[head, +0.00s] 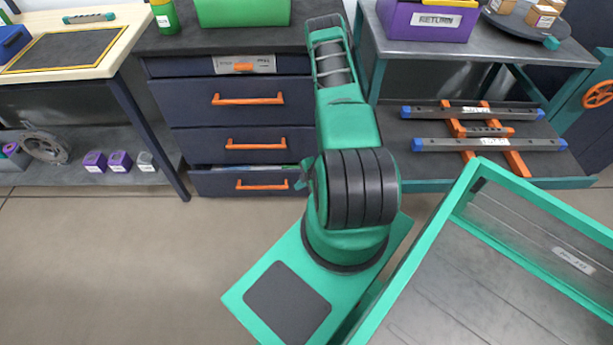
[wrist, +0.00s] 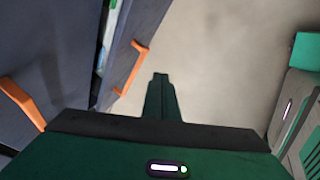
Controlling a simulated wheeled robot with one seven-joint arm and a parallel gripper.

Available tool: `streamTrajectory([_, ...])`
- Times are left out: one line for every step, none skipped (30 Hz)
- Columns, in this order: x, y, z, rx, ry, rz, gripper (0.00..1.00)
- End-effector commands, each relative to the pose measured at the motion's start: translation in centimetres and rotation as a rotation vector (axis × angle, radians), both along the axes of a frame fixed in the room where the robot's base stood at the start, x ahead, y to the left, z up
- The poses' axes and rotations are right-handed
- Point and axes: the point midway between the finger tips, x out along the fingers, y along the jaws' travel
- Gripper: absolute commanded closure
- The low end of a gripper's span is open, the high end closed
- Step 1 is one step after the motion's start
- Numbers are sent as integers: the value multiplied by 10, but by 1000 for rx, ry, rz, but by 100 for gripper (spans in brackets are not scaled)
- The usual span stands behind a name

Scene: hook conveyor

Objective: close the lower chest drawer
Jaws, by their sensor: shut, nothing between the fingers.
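The lower chest drawer (head: 225,184) is the bottom drawer of the dark blue chest. It stands partly open, with a narrow gap along its top showing light and green contents. Its orange bar handle (head: 262,185) faces the floor side. In the wrist view the open drawer (wrist: 145,22) is at the upper left, with its orange handle (wrist: 131,68) just left of my fingers. My gripper (wrist: 160,78) is shut and empty, its fingers over the floor in front of the drawer, apart from the handle in the picture. In the head view my arm hides the drawer's right end.
The drawers above, with orange handles (head: 256,143), look closed. A workbench (head: 125,50) stands left, its leg close to the chest. A grey shelf unit (head: 385,130) with bars stands right. A green-framed cart (head: 425,245) is at the lower right. Floor (head: 130,250) before the chest is clear at left.

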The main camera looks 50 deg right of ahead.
Motion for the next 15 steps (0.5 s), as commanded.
streamTrajectory([-9, -8, 1, 22, -21, -79, 100])
streamTrajectory([-12, -11, 3, 35, -35, -121, 100])
streamTrajectory([-17, -16, 5, 48, -54, -178, 100])
streamTrajectory([-20, -20, 6, 57, -67, -217, 100])
streamTrajectory([-23, -24, 8, 67, -80, -257, 100])
streamTrajectory([-27, -29, 10, 77, -96, -307, 100])
streamTrajectory([-30, -33, 12, 85, -107, -341, 100])
streamTrajectory([-33, -36, 13, 92, -117, -373, 100])
streamTrajectory([-36, -40, 15, 99, -130, -411, 100])
streamTrajectory([-38, -43, 16, 103, -138, -436, 100])
streamTrajectory([-40, -46, 17, 108, -145, -458, 100])
streamTrajectory([-42, -48, 18, 111, -153, -481, 100])
streamTrajectory([-43, -50, 19, 113, -158, -495, 100])
streamTrajectory([-44, -51, 19, 115, -161, -506, 100])
streamTrajectory([-45, -53, 20, 117, -165, -517, 100])
